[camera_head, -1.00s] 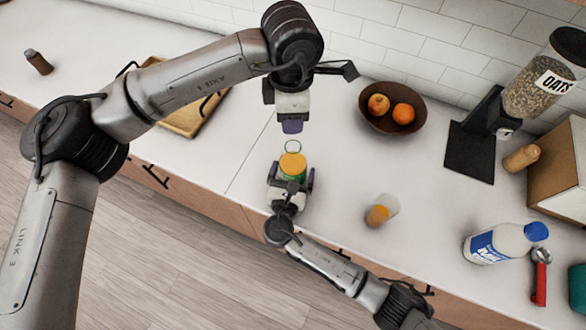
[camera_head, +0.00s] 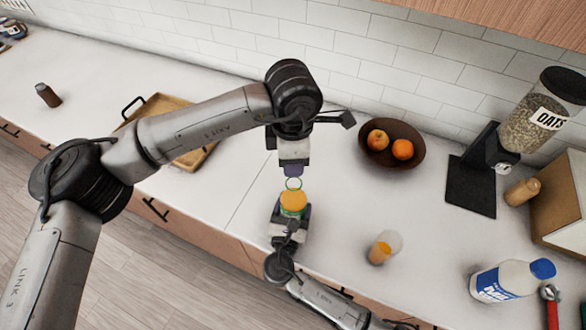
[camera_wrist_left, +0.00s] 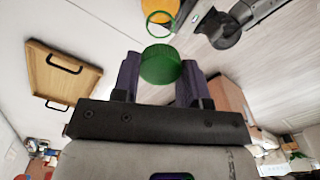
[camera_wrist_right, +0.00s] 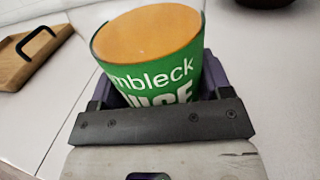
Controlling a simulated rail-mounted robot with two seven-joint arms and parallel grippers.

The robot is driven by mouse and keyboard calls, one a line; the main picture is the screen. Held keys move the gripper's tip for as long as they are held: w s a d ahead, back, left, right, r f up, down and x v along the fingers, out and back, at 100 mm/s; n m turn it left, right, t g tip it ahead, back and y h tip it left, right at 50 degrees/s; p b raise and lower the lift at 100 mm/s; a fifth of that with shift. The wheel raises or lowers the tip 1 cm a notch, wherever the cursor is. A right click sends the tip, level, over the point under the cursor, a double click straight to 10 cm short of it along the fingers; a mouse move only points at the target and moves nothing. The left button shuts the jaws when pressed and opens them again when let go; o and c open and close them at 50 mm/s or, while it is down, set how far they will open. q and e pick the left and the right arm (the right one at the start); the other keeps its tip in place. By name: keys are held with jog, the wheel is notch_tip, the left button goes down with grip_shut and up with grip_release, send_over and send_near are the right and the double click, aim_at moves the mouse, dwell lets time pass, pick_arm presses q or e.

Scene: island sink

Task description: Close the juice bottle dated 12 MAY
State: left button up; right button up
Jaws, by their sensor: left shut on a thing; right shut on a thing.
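The juice bottle (camera_head: 293,203) has orange contents, a clear upper part with a thin green mouth ring, and a green label. My right gripper (camera_head: 289,222) is shut around its body; the right wrist view shows the label (camera_wrist_right: 155,75) with "mbleck" and part of "JUICE". No date is readable. My left gripper (camera_head: 293,170) points down just above the bottle mouth. In the left wrist view it is shut on a ribbed green cap (camera_wrist_left: 160,65). The cap appears apart from the mouth ring (camera_wrist_left: 160,18). In the head view the cap is hidden.
A clear container with orange contents (camera_head: 380,251) stands right of the bottle. A fruit bowl (camera_head: 377,155), an oats dispenser (camera_head: 530,115) and a white-and-blue bottle (camera_head: 497,283) lie further right. A wooden tray (camera_head: 160,107) and a small brown bottle (camera_head: 47,95) are left.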

aim_at(293, 179)
pick_arm(q)
jog(key=shift+f, duration=1.55)
jog(key=shift+f, duration=0.1)
jog(key=shift+f, duration=0.8)
jog(key=shift+f, duration=0.6)
